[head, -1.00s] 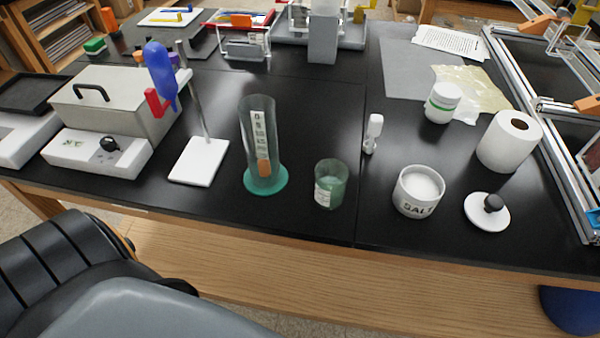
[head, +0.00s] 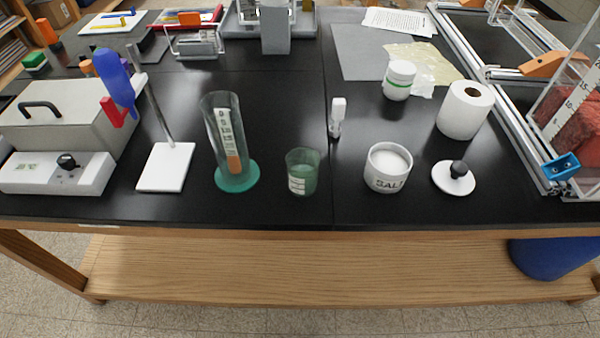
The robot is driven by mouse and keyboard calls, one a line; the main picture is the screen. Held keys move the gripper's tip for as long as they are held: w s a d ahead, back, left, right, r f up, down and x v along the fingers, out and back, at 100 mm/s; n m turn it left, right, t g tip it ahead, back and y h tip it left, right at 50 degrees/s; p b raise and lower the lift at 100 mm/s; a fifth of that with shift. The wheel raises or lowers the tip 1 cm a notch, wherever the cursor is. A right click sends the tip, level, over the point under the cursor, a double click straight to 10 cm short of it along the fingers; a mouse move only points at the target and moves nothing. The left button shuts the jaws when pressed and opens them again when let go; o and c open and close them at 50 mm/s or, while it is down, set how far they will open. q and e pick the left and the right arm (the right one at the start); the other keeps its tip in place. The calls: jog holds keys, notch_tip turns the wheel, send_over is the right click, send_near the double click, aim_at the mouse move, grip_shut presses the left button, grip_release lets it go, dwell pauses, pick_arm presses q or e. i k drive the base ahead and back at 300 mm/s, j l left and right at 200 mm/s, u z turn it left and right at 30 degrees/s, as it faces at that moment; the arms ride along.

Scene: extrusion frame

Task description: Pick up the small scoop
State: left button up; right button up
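Neither of my grippers is in view.
A tall cylinder (head: 222,135) on a green base and a retort stand (head: 166,167) are to the left. The salt jar's lid (head: 453,178), a paper roll (head: 465,110) and a metal extrusion frame (head: 513,117) are to the right. Bare bench surrounds the scoop.

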aim_at(339, 104)
jog(key=k+u, duration=0.25)
jog(key=k, duration=0.4)
jog(key=k+j+u, duration=0.25)
jog(key=k, duration=0.35)
